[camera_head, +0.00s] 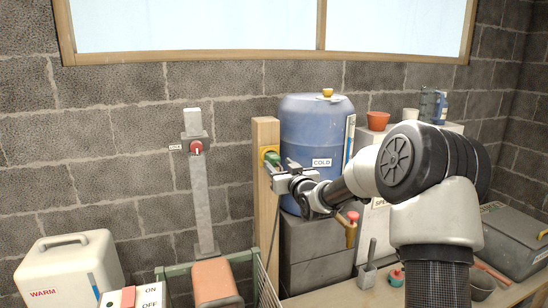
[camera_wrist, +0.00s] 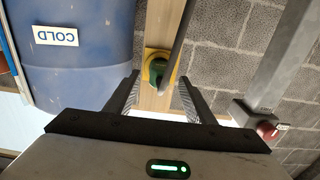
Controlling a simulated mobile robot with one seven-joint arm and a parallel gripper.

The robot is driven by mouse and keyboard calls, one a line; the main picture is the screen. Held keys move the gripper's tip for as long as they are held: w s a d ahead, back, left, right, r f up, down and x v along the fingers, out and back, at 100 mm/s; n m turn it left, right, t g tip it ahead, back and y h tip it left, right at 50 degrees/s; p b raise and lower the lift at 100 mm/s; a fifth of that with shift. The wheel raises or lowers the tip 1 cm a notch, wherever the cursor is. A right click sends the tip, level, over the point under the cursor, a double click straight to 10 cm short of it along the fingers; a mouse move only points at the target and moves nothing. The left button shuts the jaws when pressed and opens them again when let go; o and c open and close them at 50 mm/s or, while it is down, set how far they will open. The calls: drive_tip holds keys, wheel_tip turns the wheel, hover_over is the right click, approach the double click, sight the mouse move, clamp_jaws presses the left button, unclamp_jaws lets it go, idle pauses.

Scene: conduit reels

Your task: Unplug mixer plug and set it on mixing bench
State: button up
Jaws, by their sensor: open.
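A green plug (camera_head: 272,158) sits in a yellow socket plate on an upright wooden post (camera_head: 266,218). In the wrist view the plug (camera_wrist: 157,68) is just beyond my fingertips, with a grey cable running from it. My gripper (camera_head: 282,174) is open and empty beside the post. In the wrist view its two fingers (camera_wrist: 158,88) point at the socket, one to each side of the plug's line. I cannot tell whether either finger touches it. A light-topped bench (camera_head: 345,292), likely the mixing bench, is at the lower right, partly hidden by my arm.
A blue barrel marked COLD (camera_head: 312,125) stands on grey blocks close to my gripper, with a tap (camera_head: 351,228) below. A scoop (camera_head: 368,268) and small pots stand on the bench. A red switch (camera_head: 196,147) is on a grey post left. A WARM container (camera_head: 68,272) is lower left.

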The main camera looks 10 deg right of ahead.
sight(277, 164)
drive_tip(key=w, duration=0.1)
drive_tip(key=w+b, duration=0.1)
drive_tip(key=w, duration=0.1)
drive_tip(key=shift+w+a+f, duration=0.1)
drive_tip(key=shift+w+a, duration=0.15)
drive_tip(key=shift+a, duration=0.15)
drive_tip(key=shift+w+a, duration=0.1)
drive_tip(key=shift+w, duration=0.6)
drive_tip(key=shift+b, duration=0.9)
clamp_jaws()
idle(0.4)
drive_tip(key=shift+s, duration=0.15)
drive_tip(key=shift+s+d+b, duration=0.2)
drive_tip(key=shift+s+b, duration=0.35)
drive_tip(key=shift+s, duration=0.4)
drive_tip(key=shift+s+d+b, duration=0.25)
drive_tip(key=shift+s+b, duration=0.3)
drive_tip(key=shift+s, duration=0.35)
drive_tip(key=shift+s+d+b, duration=0.2)
drive_tip(key=shift+s+b, duration=0.35)
drive_tip(key=shift+s, duration=0.4)
